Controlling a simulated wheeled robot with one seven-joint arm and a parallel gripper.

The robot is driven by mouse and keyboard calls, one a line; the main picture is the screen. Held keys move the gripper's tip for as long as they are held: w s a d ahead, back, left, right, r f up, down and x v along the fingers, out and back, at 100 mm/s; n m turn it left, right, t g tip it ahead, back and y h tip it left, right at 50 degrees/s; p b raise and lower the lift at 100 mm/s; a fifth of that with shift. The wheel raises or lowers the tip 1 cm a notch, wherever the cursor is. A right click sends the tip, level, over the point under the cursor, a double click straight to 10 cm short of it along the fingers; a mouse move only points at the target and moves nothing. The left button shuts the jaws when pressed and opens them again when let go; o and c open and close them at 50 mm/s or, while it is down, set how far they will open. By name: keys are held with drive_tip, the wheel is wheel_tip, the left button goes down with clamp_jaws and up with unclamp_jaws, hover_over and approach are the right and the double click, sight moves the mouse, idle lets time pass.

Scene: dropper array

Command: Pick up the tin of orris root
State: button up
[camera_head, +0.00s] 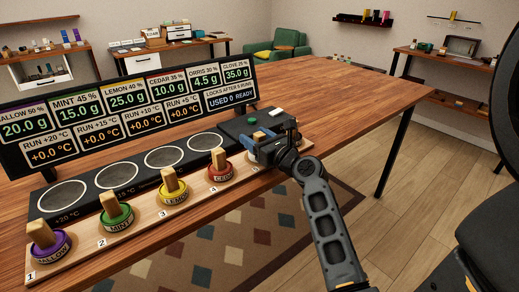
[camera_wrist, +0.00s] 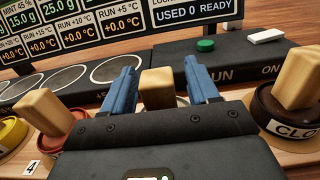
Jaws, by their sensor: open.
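My gripper (camera_head: 260,143) is over the right part of the wooden rack. In the wrist view its two blue fingers (camera_wrist: 160,66) are open, one on each side of a wooden block handle (camera_wrist: 158,88) standing between the cedar and clove tins. This is apparently the orris root tin; its body and label are hidden behind my gripper. Gaps show between the handle and both fingers. In the head view my gripper hides this tin.
The cedar tin (camera_head: 220,168) stands left of my gripper; the dark clove tin (camera_wrist: 268,112) is close on the right. The lemon (camera_head: 173,187), mint (camera_head: 117,215) and mallow (camera_head: 48,243) tins stand farther left. A dark base with round pads and a display board (camera_head: 130,115) rise behind.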

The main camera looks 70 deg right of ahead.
drive_tip(key=shift+w+d, duration=0.1)
drive_tip(key=shift+w, duration=0.05)
drive_tip(key=c, duration=1)
drive_tip(key=shift+c, duration=0.5)
drive_tip(key=shift+r, duration=0.1)
